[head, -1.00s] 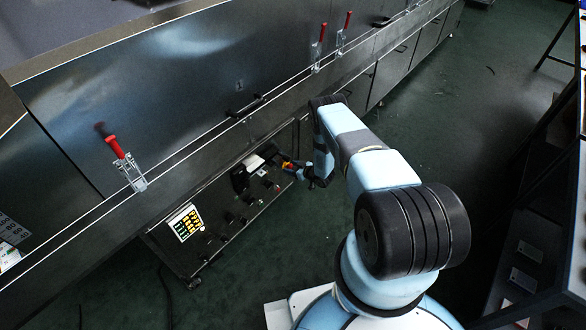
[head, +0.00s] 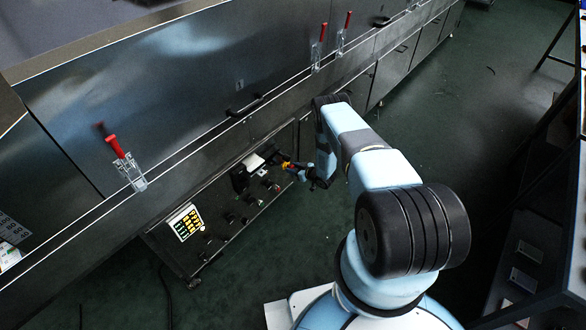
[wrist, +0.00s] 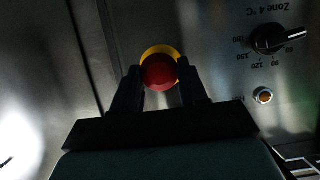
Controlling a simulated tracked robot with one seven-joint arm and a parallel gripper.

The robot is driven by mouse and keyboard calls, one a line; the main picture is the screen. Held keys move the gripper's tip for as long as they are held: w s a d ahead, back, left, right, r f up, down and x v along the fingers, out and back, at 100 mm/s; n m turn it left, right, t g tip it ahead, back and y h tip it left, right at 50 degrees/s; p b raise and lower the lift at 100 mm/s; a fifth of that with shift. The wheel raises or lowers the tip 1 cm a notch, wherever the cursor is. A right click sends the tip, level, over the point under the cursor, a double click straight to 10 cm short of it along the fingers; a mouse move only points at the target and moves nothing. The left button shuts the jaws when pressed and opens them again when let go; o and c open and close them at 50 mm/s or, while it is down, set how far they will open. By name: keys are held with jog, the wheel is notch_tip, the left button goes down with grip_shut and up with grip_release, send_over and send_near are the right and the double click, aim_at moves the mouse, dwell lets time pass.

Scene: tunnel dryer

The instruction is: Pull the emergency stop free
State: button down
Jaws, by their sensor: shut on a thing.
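The emergency stop is a red mushroom button (wrist: 159,73) on a yellow collar (wrist: 160,50), on the metal control panel. In the wrist view it sits between the two dark fingers of my gripper (wrist: 160,84), which are shut on the red head. In the head view the emergency stop (head: 287,165) is a small red and yellow spot at the tip of my gripper (head: 291,167), on the panel's upper right. The fingers hide the sides of the button. I cannot tell whether the button is in or out.
A Zone 4 °C knob (wrist: 278,39) and a small orange lamp (wrist: 263,96) lie right of the button. Several dark knobs and a yellow-lit keypad (head: 186,222) spread along the panel. A red-handled clamp (head: 124,160) stands above. Green floor (head: 420,120) is open at the right.

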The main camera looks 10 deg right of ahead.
jog(key=shift+s+d, duration=0.1)
jog(key=shift+d, duration=0.2)
jog(key=c, duration=1)
grip_release()
jog(key=o, duration=0.4)
jog(key=shift+a, duration=0.1)
jog(key=shift+s, duration=0.1)
jog(key=v, duration=1.3)
jog(key=shift+s+d, duration=0.2)
jog(key=shift+d, duration=0.05)
